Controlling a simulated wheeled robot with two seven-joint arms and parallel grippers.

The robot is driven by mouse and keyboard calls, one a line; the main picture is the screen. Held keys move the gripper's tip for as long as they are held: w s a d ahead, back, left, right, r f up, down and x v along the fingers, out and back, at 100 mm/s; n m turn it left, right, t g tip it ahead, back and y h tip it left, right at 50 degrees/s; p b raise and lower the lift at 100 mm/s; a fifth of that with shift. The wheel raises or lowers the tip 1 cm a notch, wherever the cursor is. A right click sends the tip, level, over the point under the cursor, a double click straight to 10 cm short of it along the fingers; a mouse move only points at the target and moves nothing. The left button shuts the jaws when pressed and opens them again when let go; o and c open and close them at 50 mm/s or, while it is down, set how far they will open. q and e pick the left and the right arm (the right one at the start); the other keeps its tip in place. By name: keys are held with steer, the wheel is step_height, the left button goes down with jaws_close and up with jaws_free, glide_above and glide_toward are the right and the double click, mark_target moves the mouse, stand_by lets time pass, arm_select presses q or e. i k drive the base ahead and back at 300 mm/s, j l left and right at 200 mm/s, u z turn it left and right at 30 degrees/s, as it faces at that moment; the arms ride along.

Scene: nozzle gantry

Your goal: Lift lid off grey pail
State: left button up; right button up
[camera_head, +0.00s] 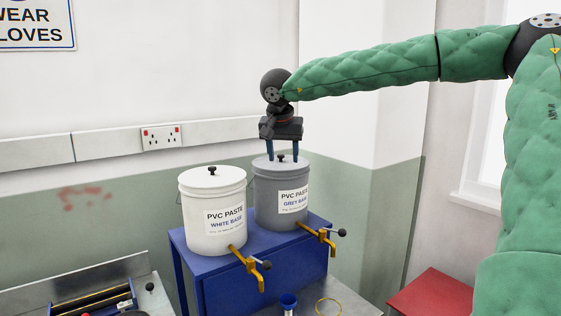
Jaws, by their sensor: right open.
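The grey pail (281,208) stands on a blue stand, with a label reading PVC PASTE GREY BASE. Its grey lid (264,166) sits on top, with a small dark knob (281,158) in the middle. My right gripper (282,158) points straight down over the lid. Its two blue fingers are apart, one on each side of the knob. I cannot tell whether the fingers touch the knob or the lid. My left gripper is not in view.
A white pail (212,218) with its own knobbed lid stands close left of the grey pail on the blue stand (243,285). Yellow taps (318,235) stick out in front. A red surface (438,294) is at lower right, a metal bench (75,283) at lower left. The wall is behind.

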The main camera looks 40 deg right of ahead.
mark_target(282, 162)
steer(key=i+l, duration=0.65)
steer(key=l, duration=0.15)
